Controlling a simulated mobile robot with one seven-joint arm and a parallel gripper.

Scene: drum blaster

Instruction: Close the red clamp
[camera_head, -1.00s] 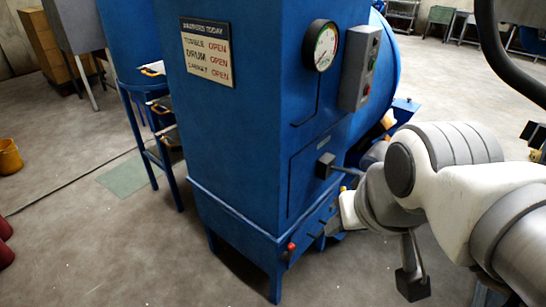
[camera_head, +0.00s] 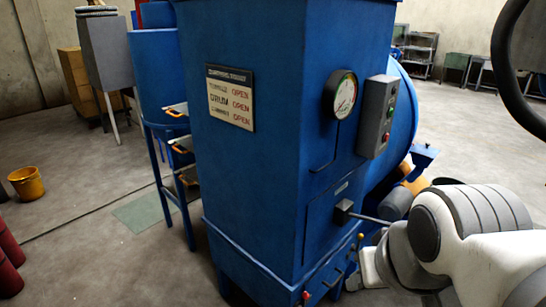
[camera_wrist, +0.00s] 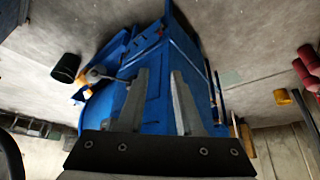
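A small red-tipped handle (camera_head: 306,295), which may be the red clamp, is low on the front corner of the blue blaster cabinet (camera_head: 265,165), near the bottom edge of the head view. Whether it is closed cannot be told. In the wrist view, which is upside down, a tiny red spot (camera_wrist: 160,32) shows on the cabinet's low end. My gripper (camera_wrist: 157,75) is open in the wrist view, with two grey fingers apart and nothing between them. It points toward the cabinet from some distance. In the head view my arm is at the cabinet's right side and its fingers cannot be made out.
A lever with a dark block (camera_head: 343,212) sticks out of the cabinet's side toward my arm. A blue drum (camera_head: 402,115) is behind. Shelves with orange handles (camera_head: 182,145) stand left of the cabinet. A yellow bucket (camera_head: 27,183) is far left. Open floor lies at front left.

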